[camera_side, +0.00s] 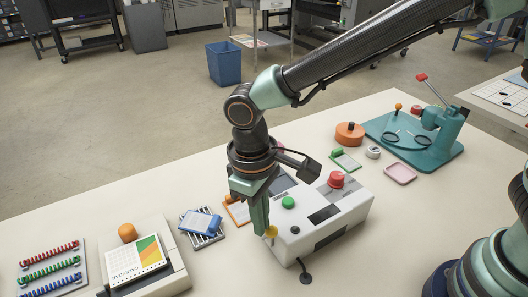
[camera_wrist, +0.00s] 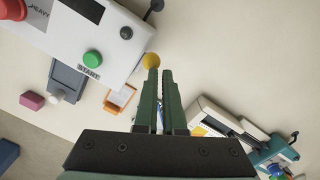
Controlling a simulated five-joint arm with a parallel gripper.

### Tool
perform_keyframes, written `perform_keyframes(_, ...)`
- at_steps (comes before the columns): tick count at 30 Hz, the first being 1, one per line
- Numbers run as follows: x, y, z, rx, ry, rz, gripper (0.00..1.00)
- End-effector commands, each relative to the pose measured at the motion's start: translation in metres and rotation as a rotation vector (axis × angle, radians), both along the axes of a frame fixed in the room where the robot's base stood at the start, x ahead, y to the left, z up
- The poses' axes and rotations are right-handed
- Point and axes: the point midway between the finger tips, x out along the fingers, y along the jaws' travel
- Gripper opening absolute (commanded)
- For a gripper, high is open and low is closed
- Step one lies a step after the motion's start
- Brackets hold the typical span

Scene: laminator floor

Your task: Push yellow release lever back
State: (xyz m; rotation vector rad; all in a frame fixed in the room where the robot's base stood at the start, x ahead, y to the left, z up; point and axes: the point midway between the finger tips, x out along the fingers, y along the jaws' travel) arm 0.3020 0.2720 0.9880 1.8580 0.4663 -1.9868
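The white laminator (camera_side: 340,213) stands on the table with a green START button, a red knob and a dark screen. The yellow release lever knob (camera_side: 271,231) is at its near left edge, and it also shows as a yellow ball in the wrist view (camera_wrist: 151,60). My gripper (camera_side: 262,230) points down beside the yellow knob. In the wrist view its two green fingers (camera_wrist: 160,72) lie close together with nothing seen between them. The fingertips appear at or very near the knob; contact cannot be told. The lever's stem is hidden.
A blue-and-white card on a rack (camera_side: 201,222) and a calendar on a binding machine (camera_side: 137,260) lie to the left. An orange-edged card (camera_side: 237,212) lies behind my gripper. A teal press (camera_side: 440,135) stands at the back right. The table front is clear.

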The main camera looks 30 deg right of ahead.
Motion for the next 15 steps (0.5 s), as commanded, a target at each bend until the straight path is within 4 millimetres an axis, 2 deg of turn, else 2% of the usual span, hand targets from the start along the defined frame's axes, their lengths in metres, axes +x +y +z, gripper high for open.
perform_keyframes(1,-0.0067,-0.0024,-0.0027,-0.013,0.013,0.002,0.00)
perform_keyframes(5,-0.0119,-0.0036,-0.0047,-0.019,0.019,0.003,0.00)
perform_keyframes(15,-0.0153,-0.0040,-0.0074,-0.023,0.024,0.003,0.00)
